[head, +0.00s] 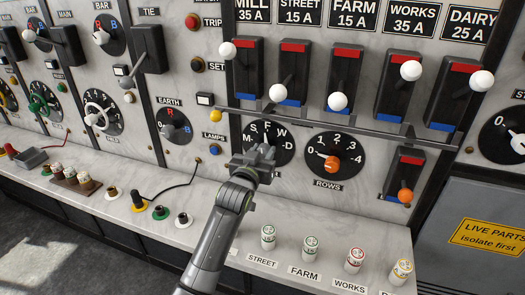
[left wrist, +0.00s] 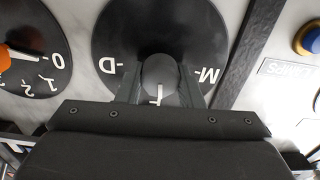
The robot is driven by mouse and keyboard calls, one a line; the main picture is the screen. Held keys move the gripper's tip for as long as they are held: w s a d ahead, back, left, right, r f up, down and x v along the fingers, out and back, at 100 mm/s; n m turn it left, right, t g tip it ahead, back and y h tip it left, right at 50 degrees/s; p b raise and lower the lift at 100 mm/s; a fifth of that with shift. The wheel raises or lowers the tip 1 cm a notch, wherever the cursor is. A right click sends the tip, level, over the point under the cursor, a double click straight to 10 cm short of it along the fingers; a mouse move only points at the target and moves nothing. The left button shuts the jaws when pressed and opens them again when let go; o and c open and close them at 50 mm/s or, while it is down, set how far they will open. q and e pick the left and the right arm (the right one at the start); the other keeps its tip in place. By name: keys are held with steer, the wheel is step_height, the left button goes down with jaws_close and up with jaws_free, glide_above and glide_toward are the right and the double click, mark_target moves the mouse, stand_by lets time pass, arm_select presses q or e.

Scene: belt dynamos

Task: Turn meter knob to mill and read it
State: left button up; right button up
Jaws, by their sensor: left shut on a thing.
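The meter knob (left wrist: 158,72) is a grey round knob on a black dial (head: 289,134) lettered M, S, F, W and D. The dial also fills the upper middle of the left wrist view (left wrist: 115,35), upside down, with M at right and D at left. My left gripper (head: 258,155) is at the dial, its fingers (left wrist: 160,85) shut on the knob from both sides. The gripper hides the knob in the head view. No meter face is visible.
Right of it is the ROWS dial (head: 350,148) with an orange knob. A grey bar (head: 320,128) crosses the panel just above, under several white-knobbed switches. The marble shelf (head: 215,215) below holds several labelled plugs (head: 312,246). A LAMPS button (head: 215,115) is at left.

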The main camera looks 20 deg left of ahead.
arm_select(q)
steer(key=n+p, duration=0.1)
steer(key=n, duration=0.2)
steer(key=shift+r+p, duration=0.1)
steer(key=shift+p, duration=0.25)
steer(key=n+p, duration=0.1)
steer(key=n, duration=0.6)
steer(key=shift+a+n+p, duration=0.1)
steer(key=shift+n+p, duration=0.2)
steer(key=shift+p, duration=0.05)
steer(key=shift+f+n, duration=0.2)
steer(key=shift+n, duration=1.7)
steer(key=o, duration=1)
steer(key=shift+c, duration=0.2)
